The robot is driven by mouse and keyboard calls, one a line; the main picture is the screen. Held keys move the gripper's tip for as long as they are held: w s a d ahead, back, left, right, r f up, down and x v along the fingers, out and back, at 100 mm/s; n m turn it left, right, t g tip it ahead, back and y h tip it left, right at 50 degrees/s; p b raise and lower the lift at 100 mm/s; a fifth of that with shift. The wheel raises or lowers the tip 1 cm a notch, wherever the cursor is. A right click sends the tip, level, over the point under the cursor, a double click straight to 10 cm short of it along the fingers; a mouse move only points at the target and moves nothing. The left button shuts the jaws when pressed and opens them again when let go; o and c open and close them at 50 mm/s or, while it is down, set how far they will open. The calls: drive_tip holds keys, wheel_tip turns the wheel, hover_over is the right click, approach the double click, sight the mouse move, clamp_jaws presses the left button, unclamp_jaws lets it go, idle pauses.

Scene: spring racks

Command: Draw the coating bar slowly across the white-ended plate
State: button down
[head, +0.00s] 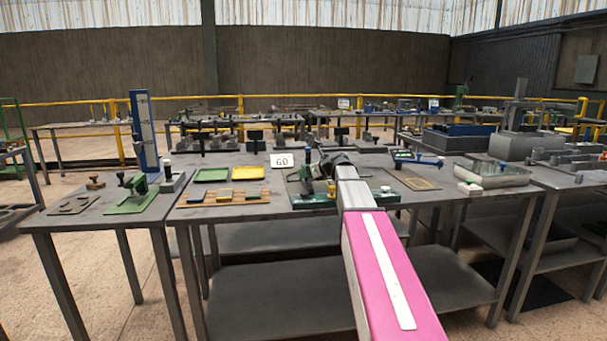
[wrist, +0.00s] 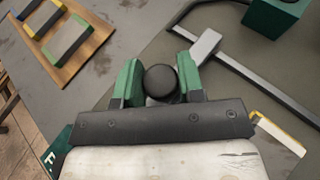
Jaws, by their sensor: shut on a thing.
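My gripper shows in the wrist view (wrist: 160,85), with its green fingertips shut on a dark round knob (wrist: 160,82). The knob seems to belong to the coating bar; the rest of it is hidden under my gripper. A pale strip with a yellow edge (wrist: 280,135) sticks out at the right beneath my gripper; it may be the white-ended plate, mostly hidden. In the head view my gripper (head: 325,168) is over the dark bed on the green base (head: 318,200), and my arm covers part of it.
A light metal block (wrist: 200,48) with a long grey bar lies ahead on the bed, near a dark green block (wrist: 275,18). A wooden board (head: 228,197) with several coloured plates lies to the left. Green (head: 211,175) and yellow (head: 250,172) trays stand behind it.

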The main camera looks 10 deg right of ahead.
drive_tip(key=d, duration=2.7)
drive_tip(key=shift+d, duration=0.25)
drive_tip(key=c, duration=0.8)
unclamp_jaws()
drive_tip(key=shift+v, duration=5.4)
